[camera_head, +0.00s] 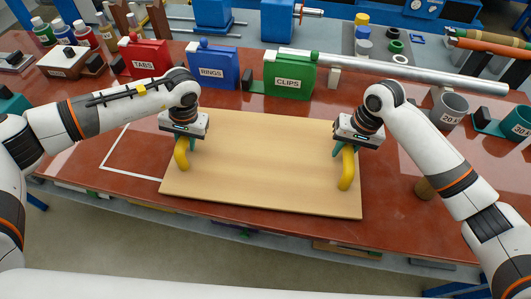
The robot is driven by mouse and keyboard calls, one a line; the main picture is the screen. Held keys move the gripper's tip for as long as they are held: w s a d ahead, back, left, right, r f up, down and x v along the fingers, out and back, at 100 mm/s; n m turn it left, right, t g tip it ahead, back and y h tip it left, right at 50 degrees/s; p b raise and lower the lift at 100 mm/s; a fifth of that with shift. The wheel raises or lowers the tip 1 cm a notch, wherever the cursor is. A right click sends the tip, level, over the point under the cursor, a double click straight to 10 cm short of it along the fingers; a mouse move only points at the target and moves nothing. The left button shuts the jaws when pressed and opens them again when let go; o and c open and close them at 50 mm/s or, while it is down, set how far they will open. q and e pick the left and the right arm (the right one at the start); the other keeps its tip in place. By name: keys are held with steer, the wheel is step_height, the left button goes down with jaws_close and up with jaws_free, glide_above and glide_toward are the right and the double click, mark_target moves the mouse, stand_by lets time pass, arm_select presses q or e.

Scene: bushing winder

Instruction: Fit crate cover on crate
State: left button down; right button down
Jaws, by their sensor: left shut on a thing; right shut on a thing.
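The crate cover (262,165) is a flat light wooden board with a yellow handle near each end. It lies level over the red-brown tabletop and hangs slightly past the front edge. My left gripper (183,146) is shut on the left yellow handle (181,156). My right gripper (347,150) is shut on the right yellow handle (346,170). No crate shows clearly; anything under the cover is hidden by it. I cannot tell whether the cover touches what is below.
Red TABS (144,60), blue RINGS (212,70) and green CLIPS (290,76) boxes stand behind the cover. A long metal tube (420,74) lies at the back right. A white outline (125,168) marks bare tabletop at the left.

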arm_select(q)
steer(key=shift+r, duration=0.15)
arm_select(e)
steer(key=shift+r, duration=0.1)
